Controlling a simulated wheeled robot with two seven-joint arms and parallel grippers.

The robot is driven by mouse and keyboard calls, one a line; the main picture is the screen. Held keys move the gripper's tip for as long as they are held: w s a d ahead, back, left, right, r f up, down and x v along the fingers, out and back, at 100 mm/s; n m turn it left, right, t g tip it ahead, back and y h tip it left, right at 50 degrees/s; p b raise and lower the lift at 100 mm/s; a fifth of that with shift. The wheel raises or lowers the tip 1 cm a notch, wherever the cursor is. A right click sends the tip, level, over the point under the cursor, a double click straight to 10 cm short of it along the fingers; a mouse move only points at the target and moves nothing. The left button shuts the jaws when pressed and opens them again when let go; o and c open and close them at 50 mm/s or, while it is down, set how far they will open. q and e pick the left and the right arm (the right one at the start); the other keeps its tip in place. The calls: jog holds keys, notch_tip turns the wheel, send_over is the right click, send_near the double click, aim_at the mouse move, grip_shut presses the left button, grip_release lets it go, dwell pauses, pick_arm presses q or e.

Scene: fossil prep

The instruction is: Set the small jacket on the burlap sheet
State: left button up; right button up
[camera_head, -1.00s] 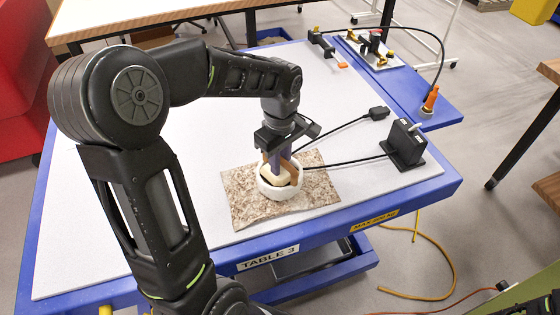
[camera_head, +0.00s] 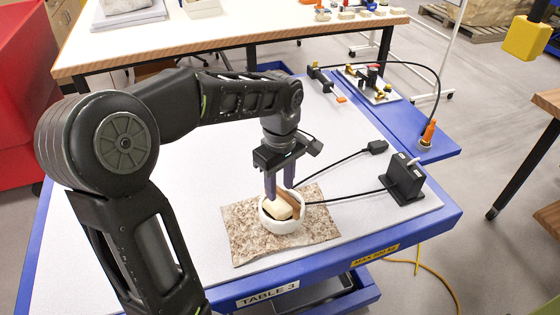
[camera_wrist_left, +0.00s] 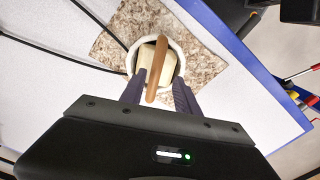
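The small jacket (camera_head: 281,226) is a white, round, bowl-like shell with a pale block inside and a brown wooden strip (camera_wrist_left: 157,62) across its top. It sits upright on the mottled brown burlap sheet (camera_head: 244,243); it also shows in the left wrist view (camera_wrist_left: 131,62), with the sheet (camera_wrist_left: 106,46) around it. My left gripper (camera_head: 280,194) is just above the jacket, fingers pointing down. In the left wrist view its fingers (camera_wrist_left: 158,93) are spread, with the strip showing between them and a gap on each side. My right gripper is not in view.
The sheet lies near the front edge of the blue-framed table (camera_head: 440,222). A black block (camera_head: 404,178) with cables stands to its right, and one cable reaches close to the jacket. A tool board (camera_head: 368,84) is at the back right. The table's left side is clear.

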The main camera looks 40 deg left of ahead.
pick_arm(q)
notch_tip(320, 180, up, 8)
jog(key=shift+f, duration=0.15)
dwell(0.6)
